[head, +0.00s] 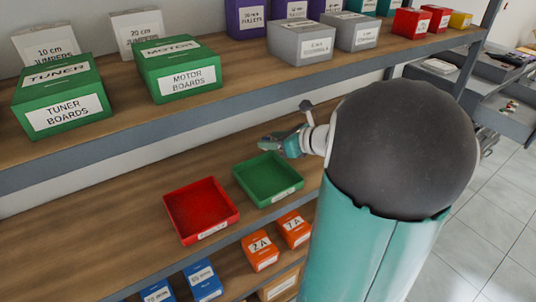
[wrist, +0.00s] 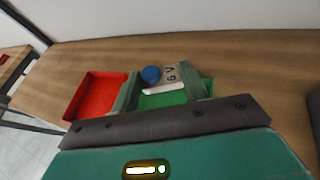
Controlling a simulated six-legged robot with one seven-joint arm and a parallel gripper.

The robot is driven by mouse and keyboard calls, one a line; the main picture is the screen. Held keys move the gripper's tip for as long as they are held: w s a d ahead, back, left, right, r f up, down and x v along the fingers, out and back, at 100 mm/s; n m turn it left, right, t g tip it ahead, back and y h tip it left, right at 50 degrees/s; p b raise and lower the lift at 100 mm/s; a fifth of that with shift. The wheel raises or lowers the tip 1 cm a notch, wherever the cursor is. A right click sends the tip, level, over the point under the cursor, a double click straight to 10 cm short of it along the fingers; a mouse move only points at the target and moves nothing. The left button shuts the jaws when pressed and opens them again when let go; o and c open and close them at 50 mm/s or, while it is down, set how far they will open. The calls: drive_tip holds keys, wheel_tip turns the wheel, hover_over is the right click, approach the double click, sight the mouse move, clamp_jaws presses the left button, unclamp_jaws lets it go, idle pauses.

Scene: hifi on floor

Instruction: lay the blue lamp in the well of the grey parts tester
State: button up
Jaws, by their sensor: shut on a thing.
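The blue lamp (wrist: 151,74) shows in the wrist view as a round blue cap beside a pale grey piece marked "6 V" (wrist: 179,76), which looks joined to it. My gripper (wrist: 160,84) is shut on it, with one green finger at each side.
A green tray (head: 282,191) and a red tray (head: 176,217) stand side by side on the middle shelf (head: 100,240). Labelled boxes, such as the motor boards box (head: 185,82), fill the shelf above. Orange boxes (head: 260,252) sit below. Bare wood lies left of the red tray.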

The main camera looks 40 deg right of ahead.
drive_tip(key=w+d+f, duration=0.1)
drive_tip(key=d+f, duration=0.2)
drive_tip(key=d, duration=0.1)
drive_tip(key=w+d+f, duration=0.1)
drive_tip(key=d+f, duration=0.1)
drive_tip(key=d, duration=0.2)
drive_tip(key=w+d+f, duration=0.1)
drive_tip(key=d+f, duration=0.2)
drive_tip(key=d, duration=0.1)
drive_tip(key=shift+w+d+f, duration=0.15)
drive_tip(key=shift+d+f, duration=0.15)
drive_tip(key=shift+w+d+f, duration=0.1)
drive_tip(key=shift+d+f, duration=0.25)
drive_tip(key=shift+f, duration=0.1)
drive_tip(key=shift+d+f, duration=0.2)
drive_tip(key=shift+f, duration=1.5)
drive_tip(key=o, duration=1.2)
drive_tip(key=shift+f, duration=0.15)
drive_tip(key=shift+c, duration=0.2)
